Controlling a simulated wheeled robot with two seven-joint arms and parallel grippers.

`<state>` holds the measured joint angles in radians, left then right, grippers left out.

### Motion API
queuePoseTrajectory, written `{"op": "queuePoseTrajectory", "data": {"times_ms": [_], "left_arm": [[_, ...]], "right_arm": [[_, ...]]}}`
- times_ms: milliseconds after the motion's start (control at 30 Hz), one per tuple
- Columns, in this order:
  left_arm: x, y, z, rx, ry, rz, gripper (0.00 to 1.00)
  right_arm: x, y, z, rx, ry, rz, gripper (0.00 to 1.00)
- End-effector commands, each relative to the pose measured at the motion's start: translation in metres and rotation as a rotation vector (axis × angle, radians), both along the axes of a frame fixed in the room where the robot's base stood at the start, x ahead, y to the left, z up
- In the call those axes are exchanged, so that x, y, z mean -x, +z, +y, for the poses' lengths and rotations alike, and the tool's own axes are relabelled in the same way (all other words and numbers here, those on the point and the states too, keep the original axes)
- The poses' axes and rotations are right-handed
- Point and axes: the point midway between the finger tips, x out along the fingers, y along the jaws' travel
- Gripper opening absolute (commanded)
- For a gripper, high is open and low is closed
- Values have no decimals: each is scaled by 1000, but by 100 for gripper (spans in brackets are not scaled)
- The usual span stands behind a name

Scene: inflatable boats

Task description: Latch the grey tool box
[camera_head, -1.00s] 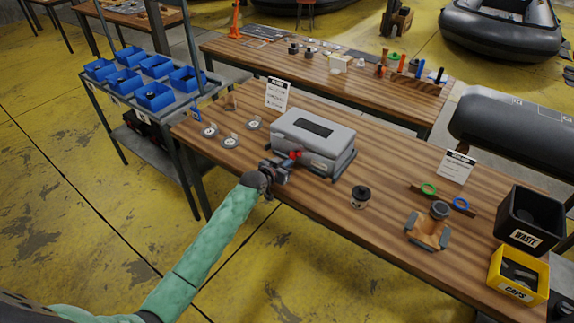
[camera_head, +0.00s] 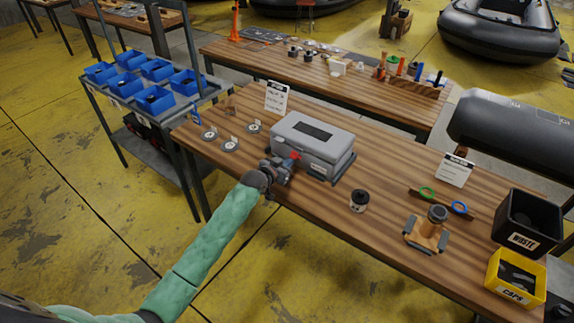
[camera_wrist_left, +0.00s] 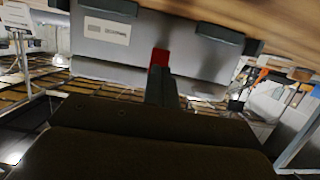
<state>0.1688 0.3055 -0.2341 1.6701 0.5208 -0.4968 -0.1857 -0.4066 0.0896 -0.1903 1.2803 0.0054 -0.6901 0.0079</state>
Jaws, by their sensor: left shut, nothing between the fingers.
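The grey tool box (camera_head: 312,146) stands on the wooden workbench with its lid down. A dark panel is set in its top. It also shows in the left wrist view (camera_wrist_left: 190,48), upside down, with a white label on its front. A red latch (camera_head: 295,155) is at the box's front; in the left wrist view the red piece (camera_wrist_left: 159,57) is right at the fingertips. My left gripper (camera_head: 285,164) is shut and empty, its tips at or very near the red latch. Whether they touch is unclear. My right gripper is not in view.
The workbench (camera_head: 300,194) holds several grey discs at the left and a small dark-topped jar (camera_head: 359,201) right of the box. A brown stand (camera_head: 428,230), black waste bin (camera_head: 527,220) and yellow caps bin (camera_head: 515,278) are farther right. A sign (camera_head: 277,97) stands behind the box.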

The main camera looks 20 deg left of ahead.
Motion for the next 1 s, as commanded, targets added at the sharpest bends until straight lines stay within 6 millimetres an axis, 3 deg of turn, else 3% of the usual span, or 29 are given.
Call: {"op": "queuePoseTrajectory", "data": {"times_ms": [1000], "left_arm": [[-8,17,-3,-2,0,-1,0]], "right_arm": [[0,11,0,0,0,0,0]]}}
